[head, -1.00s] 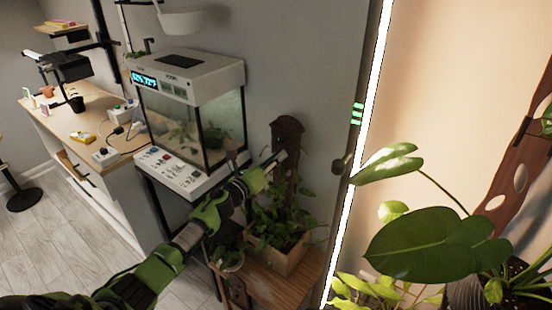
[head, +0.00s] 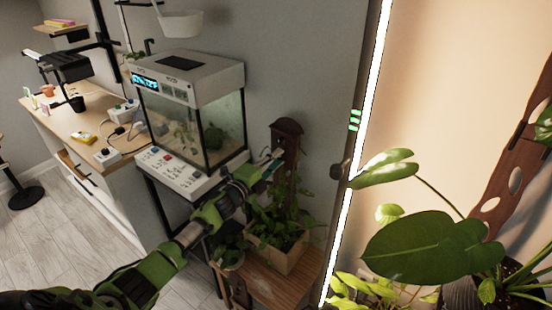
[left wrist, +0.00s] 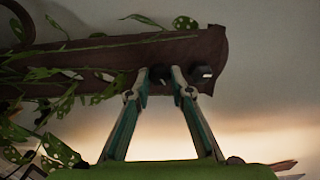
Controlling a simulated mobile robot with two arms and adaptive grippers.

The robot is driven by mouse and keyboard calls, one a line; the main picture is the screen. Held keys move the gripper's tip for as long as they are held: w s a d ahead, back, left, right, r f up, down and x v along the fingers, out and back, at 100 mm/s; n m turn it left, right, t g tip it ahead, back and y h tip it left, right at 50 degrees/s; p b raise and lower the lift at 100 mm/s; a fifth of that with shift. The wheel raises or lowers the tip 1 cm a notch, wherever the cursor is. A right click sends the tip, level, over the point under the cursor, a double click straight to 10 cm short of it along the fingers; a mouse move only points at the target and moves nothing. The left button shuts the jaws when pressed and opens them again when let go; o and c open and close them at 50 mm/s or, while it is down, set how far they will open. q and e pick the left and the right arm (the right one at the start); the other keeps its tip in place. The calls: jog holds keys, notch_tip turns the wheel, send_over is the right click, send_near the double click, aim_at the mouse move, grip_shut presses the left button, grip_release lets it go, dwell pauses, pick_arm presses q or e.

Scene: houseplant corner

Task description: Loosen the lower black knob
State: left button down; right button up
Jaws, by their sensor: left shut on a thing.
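A dark brown wooden board (head: 287,132) stands upright in a planter against the wall. In the left wrist view the board (left wrist: 100,58) lies sideways, its rounded top end to the right. Two black knobs sit on it there. The lower black knob (left wrist: 158,74) is between the fingertips of my left gripper (left wrist: 160,76), which is shut on it. The upper black knob (left wrist: 203,73) is just right of the right finger, outside the grip. In the head view my left gripper (head: 271,164) reaches the board; its fingers hide the lower knob. My right gripper is not in view.
A wooden planter (head: 284,258) with leafy vines stands on a wooden bench (head: 262,283) below. A glass tank (head: 222,130) with a white control panel is left of the board. A bright vertical light strip (head: 365,130) and large-leaved plant (head: 425,245) are to the right.

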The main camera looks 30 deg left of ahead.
pick_arm(q)
jog(key=n+p, duration=0.2)
jog(key=n, duration=0.9)
jog(key=shift+a+n, duration=0.1)
jog(key=shift+n, duration=0.3)
dwell(0.3)
jog(key=c, duration=1.8)
grip_release()
jog(key=s, duration=0.4)
jog(key=s+a, duration=0.1)
jog(key=s, duration=0.7)
jog(key=shift+a, duration=0.35)
jog(key=shift+w, duration=0.1)
